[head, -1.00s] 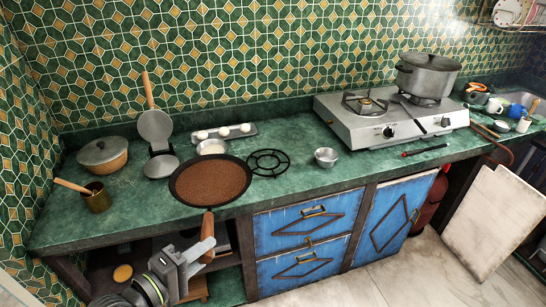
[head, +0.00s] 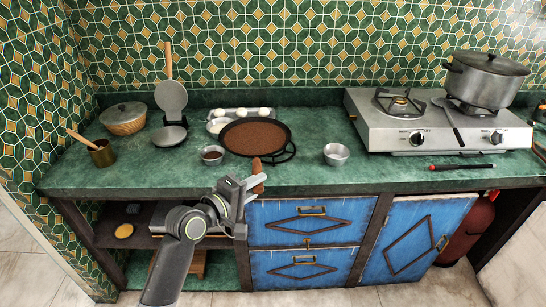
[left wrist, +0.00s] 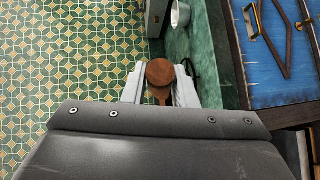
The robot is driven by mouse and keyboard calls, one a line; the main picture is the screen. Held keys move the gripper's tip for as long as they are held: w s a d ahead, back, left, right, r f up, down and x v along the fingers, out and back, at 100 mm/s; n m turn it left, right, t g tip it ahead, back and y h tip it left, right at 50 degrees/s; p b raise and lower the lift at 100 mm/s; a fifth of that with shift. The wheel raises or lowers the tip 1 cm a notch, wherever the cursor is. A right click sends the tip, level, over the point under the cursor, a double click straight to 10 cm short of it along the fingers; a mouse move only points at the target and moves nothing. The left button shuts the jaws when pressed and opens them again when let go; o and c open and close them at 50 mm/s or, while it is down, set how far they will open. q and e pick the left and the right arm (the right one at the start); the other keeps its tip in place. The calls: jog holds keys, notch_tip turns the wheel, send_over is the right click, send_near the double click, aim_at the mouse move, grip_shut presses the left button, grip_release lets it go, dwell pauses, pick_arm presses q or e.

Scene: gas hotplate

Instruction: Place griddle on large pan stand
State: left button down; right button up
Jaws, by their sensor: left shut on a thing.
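The griddle (head: 254,137) is a round dark pan with a brown inside and a wooden handle, in the head view. It is above the black wire pan stand (head: 287,156) and covers most of it; only the stand's right and front edge shows. I cannot tell whether the griddle rests on the stand or hovers just over it. My left gripper (head: 256,187) is shut on the griddle's handle, in front of the counter edge. The left wrist view shows the handle's round wooden end (left wrist: 160,72) between the fingers. My right gripper is not in view.
A small bowl with dark contents (head: 213,155) stands close left of the griddle. A metal bowl (head: 336,154) stands to its right. A tray with white balls (head: 240,113) lies behind. The gas hotplate (head: 425,130) holds a large pot (head: 485,80). The front counter is mostly clear.

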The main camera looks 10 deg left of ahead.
pick_arm(q)
jog(key=w+a+r+b+x, duration=0.1)
jog(key=b+x, duration=0.2)
jog(key=x, duration=0.5)
notch_tip(320, 180, down, 9)
jog(key=shift+d+r+b, duration=0.15)
jog(key=shift+d+b, duration=0.15)
jog(key=shift+b, duration=0.15)
jog(key=c, duration=1.3)
grip_release()
jog(key=shift+s+f, duration=0.1)
jog(key=shift+f, duration=0.15)
jog(key=shift+o, duration=0.7)
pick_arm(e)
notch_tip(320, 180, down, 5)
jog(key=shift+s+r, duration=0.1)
